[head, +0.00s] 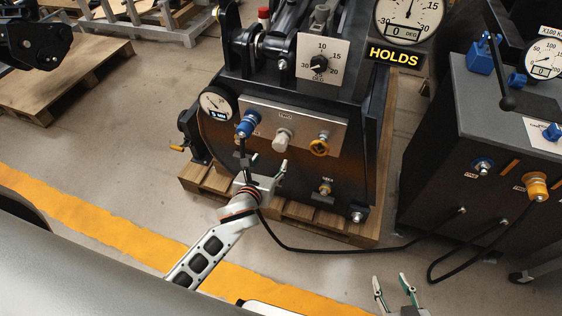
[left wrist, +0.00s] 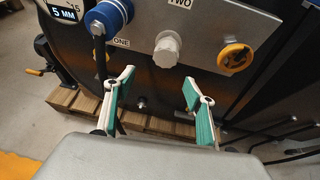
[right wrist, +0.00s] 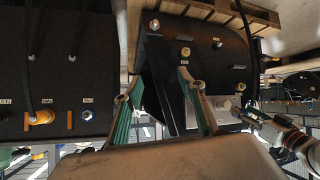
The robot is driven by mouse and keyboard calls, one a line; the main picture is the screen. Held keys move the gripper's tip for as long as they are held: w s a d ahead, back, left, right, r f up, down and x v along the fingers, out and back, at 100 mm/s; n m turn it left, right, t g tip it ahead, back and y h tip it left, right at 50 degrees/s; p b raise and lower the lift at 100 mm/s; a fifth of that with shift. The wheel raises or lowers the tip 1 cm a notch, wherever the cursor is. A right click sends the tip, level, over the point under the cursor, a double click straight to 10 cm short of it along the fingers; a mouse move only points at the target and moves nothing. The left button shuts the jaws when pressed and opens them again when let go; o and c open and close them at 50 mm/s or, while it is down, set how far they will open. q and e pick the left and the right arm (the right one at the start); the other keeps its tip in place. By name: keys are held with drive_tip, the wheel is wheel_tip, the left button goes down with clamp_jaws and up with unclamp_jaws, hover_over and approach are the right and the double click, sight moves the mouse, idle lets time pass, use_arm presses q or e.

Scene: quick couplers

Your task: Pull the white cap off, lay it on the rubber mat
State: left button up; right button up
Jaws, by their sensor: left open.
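The white cap (head: 283,137) sits on the middle port, labelled TWO, of the metal plate (head: 245,107) on the dark machine. It shows large in the left wrist view (left wrist: 167,50). My left gripper (head: 266,171) is open and empty below the cap in the head view. In the left wrist view its two green-padded fingers (left wrist: 157,84) are spread beneath the cap, apart from it. My right gripper (head: 391,280) is open and empty at the bottom of the head view, away from the machine; its fingers also show in the right wrist view (right wrist: 160,80). I cannot make out a rubber mat.
A blue coupler (head: 247,125) with a black hose (head: 325,250) sits left of the cap. A yellow fitting (head: 319,147) sits right of it. A dark cabinet (head: 470,130) stands at right. The machine rests on a wooden pallet (head: 315,218). Floor before it is mostly clear.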

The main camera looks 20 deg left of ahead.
sight(278, 148)
use_arm(q)
drive_tip(key=w, duration=0.2)
drive_tip(key=w+f+m+b, duration=0.1)
drive_tip(key=w, duration=0.2)
drive_tip(key=w+f+m+b, duration=0.1)
drive_tip(key=w, duration=0.2)
drive_tip(key=shift+w+d+f, duration=0.15)
drive_tip(key=shift+d+f, duration=0.05)
drive_tip(key=shift+d, duration=0.05)
drive_tip(key=shift+w, duration=0.25)
drive_tip(key=c, duration=1.2)
drive_tip(key=shift+o, duration=1.3)
drive_tip(key=c, duration=0.4)
use_arm(e)
drive_tip(key=shift+s+d+f, duration=0.2)
drive_tip(key=shift+s+f, duration=0.1)
drive_tip(key=shift+f, duration=0.3)
drive_tip(key=shift+s+d+f, duration=0.15)
drive_tip(key=shift+s+f, duration=0.1)
drive_tip(key=shift+f, duration=0.3)
